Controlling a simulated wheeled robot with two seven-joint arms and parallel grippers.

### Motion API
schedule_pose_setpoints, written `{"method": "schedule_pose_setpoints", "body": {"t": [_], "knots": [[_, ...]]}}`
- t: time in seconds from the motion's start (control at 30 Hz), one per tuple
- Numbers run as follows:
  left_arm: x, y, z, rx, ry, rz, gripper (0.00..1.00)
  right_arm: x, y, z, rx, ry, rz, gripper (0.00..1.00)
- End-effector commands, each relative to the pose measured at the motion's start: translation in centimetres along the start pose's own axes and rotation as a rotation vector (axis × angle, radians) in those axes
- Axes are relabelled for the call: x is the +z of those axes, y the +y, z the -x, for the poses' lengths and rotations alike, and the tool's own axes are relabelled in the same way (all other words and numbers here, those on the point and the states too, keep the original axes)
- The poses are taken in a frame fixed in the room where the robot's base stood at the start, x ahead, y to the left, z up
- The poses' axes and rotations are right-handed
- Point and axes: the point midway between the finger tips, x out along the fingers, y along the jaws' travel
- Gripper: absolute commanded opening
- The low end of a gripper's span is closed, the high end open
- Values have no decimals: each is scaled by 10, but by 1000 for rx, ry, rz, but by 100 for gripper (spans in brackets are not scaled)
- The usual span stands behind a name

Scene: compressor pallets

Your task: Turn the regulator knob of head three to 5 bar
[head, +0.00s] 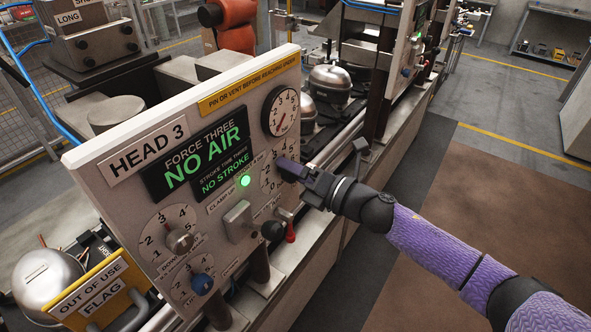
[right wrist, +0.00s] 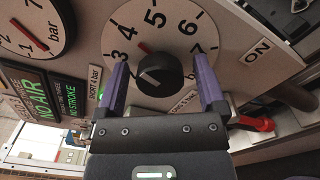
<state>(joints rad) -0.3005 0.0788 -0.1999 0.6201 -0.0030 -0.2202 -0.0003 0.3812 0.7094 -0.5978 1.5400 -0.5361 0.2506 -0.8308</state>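The head three panel (head: 100,190) stands tilted in the head view, with its dial (head: 266,183) partly hidden behind my right gripper (head: 289,168). In the right wrist view the black regulator knob (right wrist: 160,72) sits in the middle of the white dial (right wrist: 182,38), which shows numbers 3 to 7. Its red pointer (right wrist: 144,48) points up-left, at about 4. My right gripper is open, with one purple finger on each side of the knob. Gaps show between the fingers and the knob. My left gripper is not in view.
A round gauge (head: 281,110) is above the dial. The displays (head: 200,160) read NO AIR and NO STROKE, and a green lamp (head: 245,181) is lit. Floor at right is clear.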

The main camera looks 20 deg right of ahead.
Motion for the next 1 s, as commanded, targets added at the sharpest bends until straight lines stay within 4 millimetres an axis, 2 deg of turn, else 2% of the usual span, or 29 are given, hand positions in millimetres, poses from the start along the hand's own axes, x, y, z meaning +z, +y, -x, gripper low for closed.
{"method": "schedule_pose_setpoints", "body": {"t": [0.03, 0.3, 0.4, 0.67, 1.0], "knots": [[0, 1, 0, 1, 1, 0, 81, 0, 0, 0, 0, 0, 0, 77], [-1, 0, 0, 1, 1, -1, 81, 0, 0, 0, 0, 0, -1, 19], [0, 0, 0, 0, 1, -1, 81, 0, 0, 0, 0, 0, -1, 1], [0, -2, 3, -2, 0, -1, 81, 0, 0, 0, 0, 0, -42, 1], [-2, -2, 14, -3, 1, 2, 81, 1, 0, 0, -1, 0, -271, 1]]}}
